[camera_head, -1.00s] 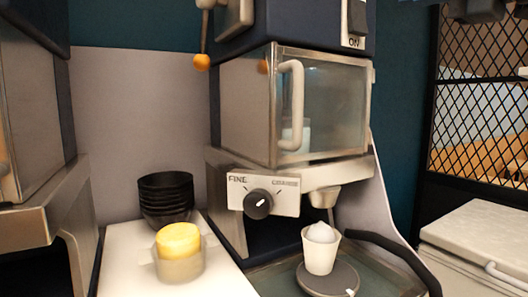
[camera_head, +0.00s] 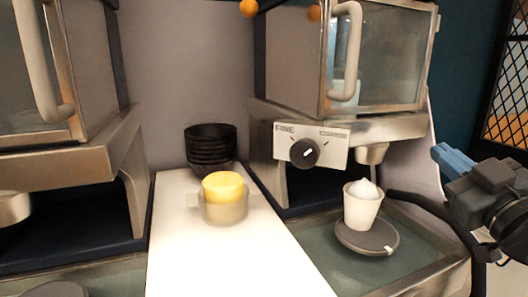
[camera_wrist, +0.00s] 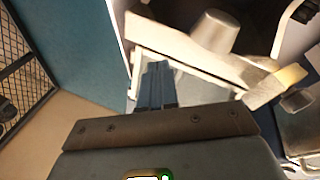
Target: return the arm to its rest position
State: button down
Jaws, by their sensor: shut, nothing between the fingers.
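My gripper (camera_head: 454,161) is at the right edge of the head view, with its blue fingers pointing left and the dark wrist behind them. The fingers are together with nothing between them, and they also show in the wrist view (camera_wrist: 156,86). The gripper is right of a white cup (camera_head: 361,208) with a white topping, and apart from it. The cup stands upright on a round grey scale (camera_head: 367,238) under the spout of the grinder (camera_head: 372,154).
A yellow-topped container (camera_head: 223,197) stands on a white counter (camera_head: 220,262), in front of stacked black bowls (camera_head: 210,148). A second machine (camera_head: 70,150) is at the left. A black curved tube (camera_head: 430,207) runs beside the cup. A mesh partition (camera_head: 508,95) is at the far right.

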jog(key=s+a+f+m+g+h, duration=0.1)
jog(key=s+a+f+m+h, duration=0.15)
jog(key=s+f, duration=0.75)
jog(key=s+a+f+m+g+h, duration=0.1)
jog(key=s+a+f+m+g, duration=0.2)
jog(key=s+f, duration=0.6)
jog(key=s+f+g, duration=0.1)
jog(key=s+f, duration=0.2)
jog(key=s, duration=0.8)
jog(key=s+a+f+y, duration=0.1)
jog(key=s+f, duration=0.2)
jog(key=s, duration=0.9)
jog(key=shift+a+f+m+g, duration=0.15)
jog(key=shift+a+m+g, duration=0.1)
jog(key=shift+m+g, duration=0.15)
jog(key=c, duration=1.8)
grip_release()
